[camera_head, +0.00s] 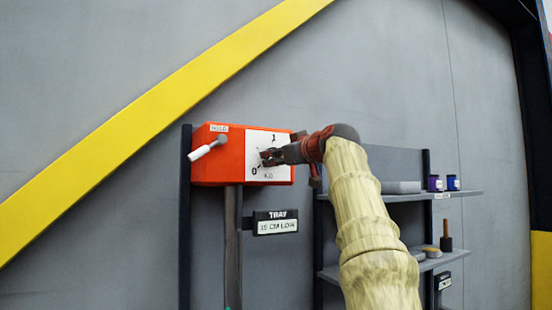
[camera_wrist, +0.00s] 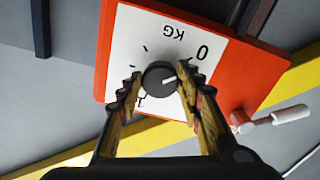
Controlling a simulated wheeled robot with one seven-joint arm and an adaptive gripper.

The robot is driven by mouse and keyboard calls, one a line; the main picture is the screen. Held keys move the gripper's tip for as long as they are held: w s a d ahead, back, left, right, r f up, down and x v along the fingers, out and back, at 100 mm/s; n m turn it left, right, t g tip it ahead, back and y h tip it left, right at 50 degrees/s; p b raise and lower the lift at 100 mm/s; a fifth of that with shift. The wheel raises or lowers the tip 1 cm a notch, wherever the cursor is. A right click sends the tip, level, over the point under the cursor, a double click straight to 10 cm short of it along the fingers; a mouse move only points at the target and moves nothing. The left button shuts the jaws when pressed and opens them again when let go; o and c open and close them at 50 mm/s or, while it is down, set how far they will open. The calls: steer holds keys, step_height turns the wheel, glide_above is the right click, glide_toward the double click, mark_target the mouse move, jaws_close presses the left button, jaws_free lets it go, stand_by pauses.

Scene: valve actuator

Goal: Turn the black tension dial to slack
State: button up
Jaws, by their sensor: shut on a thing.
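The black tension dial (camera_wrist: 157,72) is a round knob on a white scale plate (camera_wrist: 130,45) on an orange box (camera_head: 222,170). The plate reads 0, 1 and KG, upside down in the wrist view. The dial's white mark points right there, a little off the 0, which is up and to the right. My gripper (camera_wrist: 161,82) has a finger on each side of the dial and is shut on it. In the head view my gripper (camera_head: 266,157) covers the dial.
A white-handled lever (camera_head: 205,150) sticks out from the box's left side. Shelves (camera_head: 440,196) with small jars and a grey block stand at the right, behind my arm.

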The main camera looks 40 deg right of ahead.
steer(key=shift+w+d+f, duration=0.1)
steer(key=shift+f, duration=0.1)
steer(key=o, duration=0.9)
steer(key=shift+o, duration=1.3)
steer(key=shift+r, duration=0.15)
steer(key=shift+s, duration=0.2)
steer(key=v, duration=1.1)
steer(key=shift+s, duration=0.35)
